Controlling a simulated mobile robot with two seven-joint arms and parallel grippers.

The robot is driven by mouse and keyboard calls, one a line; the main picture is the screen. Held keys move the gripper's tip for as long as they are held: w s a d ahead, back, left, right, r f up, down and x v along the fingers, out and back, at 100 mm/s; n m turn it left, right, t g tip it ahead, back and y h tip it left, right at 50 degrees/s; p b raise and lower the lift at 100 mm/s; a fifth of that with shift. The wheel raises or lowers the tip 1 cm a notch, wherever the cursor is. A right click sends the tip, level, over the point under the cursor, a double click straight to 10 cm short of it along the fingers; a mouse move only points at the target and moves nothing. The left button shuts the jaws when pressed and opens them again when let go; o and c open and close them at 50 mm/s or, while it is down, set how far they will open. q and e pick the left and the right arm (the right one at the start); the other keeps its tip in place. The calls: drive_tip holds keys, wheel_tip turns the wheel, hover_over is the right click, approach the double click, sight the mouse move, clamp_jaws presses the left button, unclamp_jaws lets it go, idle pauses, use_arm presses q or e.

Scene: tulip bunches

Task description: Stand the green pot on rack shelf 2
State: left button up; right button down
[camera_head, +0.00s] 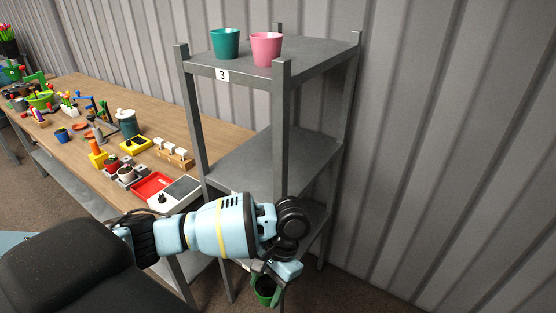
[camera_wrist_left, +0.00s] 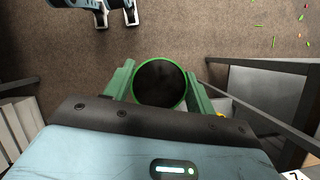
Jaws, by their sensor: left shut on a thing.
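My left gripper (camera_head: 270,274) is shut on a green pot (camera_head: 265,292), low in front of the rack (camera_head: 281,130). In the left wrist view the pot (camera_wrist_left: 160,84) sits between the two fingers, its round rim and dark inside facing the camera. The rack's top shelf (camera_head: 300,62) carries a label "3". The middle shelf (camera_head: 245,160) is bare where it shows; no label on it can be read. A lower shelf (camera_head: 312,217) is partly hidden behind my left arm. My right gripper (camera_wrist_left: 116,17) shows at the top of the left wrist view, fingers apart and empty.
A teal pot (camera_head: 225,43) and a pink pot (camera_head: 266,49) stand on the top shelf. The rack's front posts (camera_head: 281,120) stand close to my left arm. A wooden table (camera_head: 95,118) with tools, pots and a red tray (camera_head: 152,186) is at left.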

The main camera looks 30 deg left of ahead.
use_arm(q)
drive_tip(key=w+a+r+m+t, duration=0.1)
drive_tip(key=r+m, duration=0.3)
drive_tip(key=m, duration=0.5)
drive_tip(key=w+a+r+m+t, duration=0.1)
drive_tip(key=a+r+m+t, duration=0.2)
drive_tip(key=m, duration=0.6)
drive_tip(key=w+a+r+m+t+y, duration=0.1)
drive_tip(key=a+r+m+t, duration=0.3)
drive_tip(key=m, duration=0.4)
drive_tip(key=shift+a+r+m+p, duration=0.15)
drive_tip(key=shift+r+m+p, duration=0.2)
drive_tip(key=shift+m, duration=0.05)
